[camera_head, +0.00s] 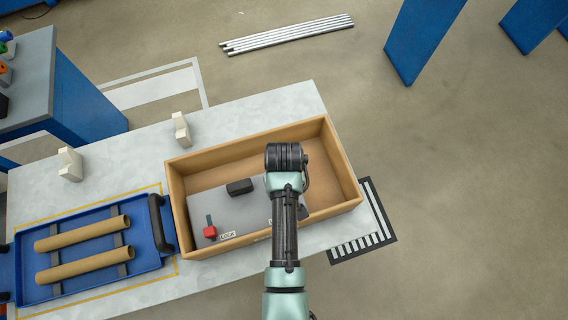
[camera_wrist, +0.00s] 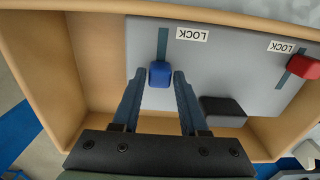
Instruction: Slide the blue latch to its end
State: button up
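The blue latch (camera_wrist: 160,74) is a small block in a dark slot on a grey panel (camera_wrist: 225,65). In the wrist view it sits at the near end of its slot, and the slot runs on upward beside a LOCK label (camera_wrist: 192,34). My gripper (camera_wrist: 160,77) is open, with one finger on each side of the latch; the gaps are narrow and contact cannot be made out. In the head view my arm hides the blue latch and the fingers.
A red latch (camera_wrist: 304,67), also in the head view (camera_head: 210,232), has its own slot and label. A black block (camera_wrist: 222,111) rises from the panel near my right finger. Wooden box walls (camera_head: 342,165) surround the panel. A blue tray (camera_head: 150,262) with cardboard tubes lies left.

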grip_shut()
dwell(1.1)
